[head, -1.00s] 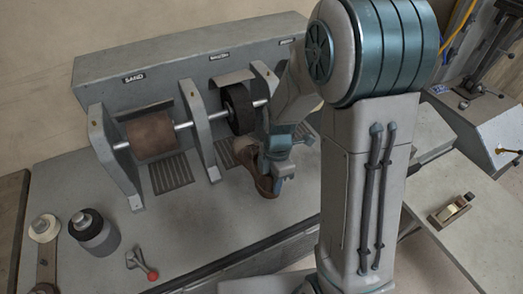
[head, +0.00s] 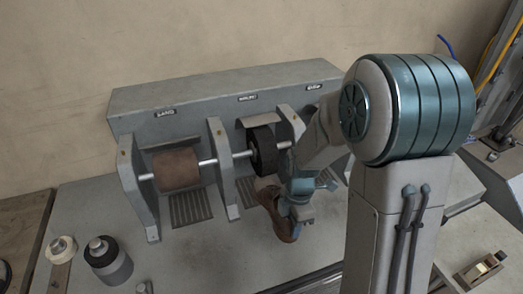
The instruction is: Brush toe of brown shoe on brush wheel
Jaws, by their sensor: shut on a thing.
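The brown shoe (head: 277,213) is in my gripper (head: 299,205), which is shut on it, in front of the machine. The shoe is tilted, with one end up near the underside of the black brush wheel (head: 262,151). Whether the shoe touches the wheel I cannot tell. The brush wheel sits on the horizontal shaft in the middle bay. My gripper and arm hide part of the shoe and the bay to the right.
A brown sanding drum (head: 177,171) is on the same shaft at left, under the SAND label. Grey upright brackets (head: 222,170) stand between the bays. A dark grey spool (head: 108,262) stands at the front left.

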